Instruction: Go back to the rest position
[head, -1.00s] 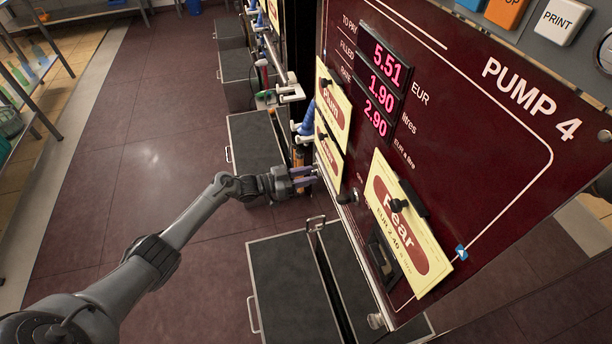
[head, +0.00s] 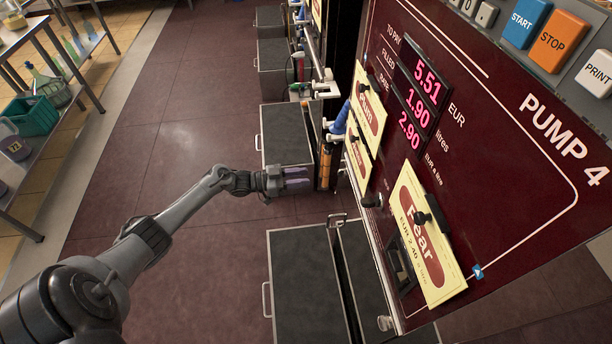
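My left gripper (head: 297,181) is in the middle of the head view, at the end of my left arm. Its two fingers are apart with a gap between them and nothing in it. It hangs over the floor, left of the pump's front panel (head: 500,190), and looks clear of it. My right gripper is not in view.
The panel reads PUMP 4, with a lit display (head: 421,92) and a Pear card (head: 428,240). Blue nozzle (head: 341,120) and hoses hang behind. Grey drawers (head: 300,285) stand below. A shelf with a green crate (head: 32,116) is at left. The floor between is clear.

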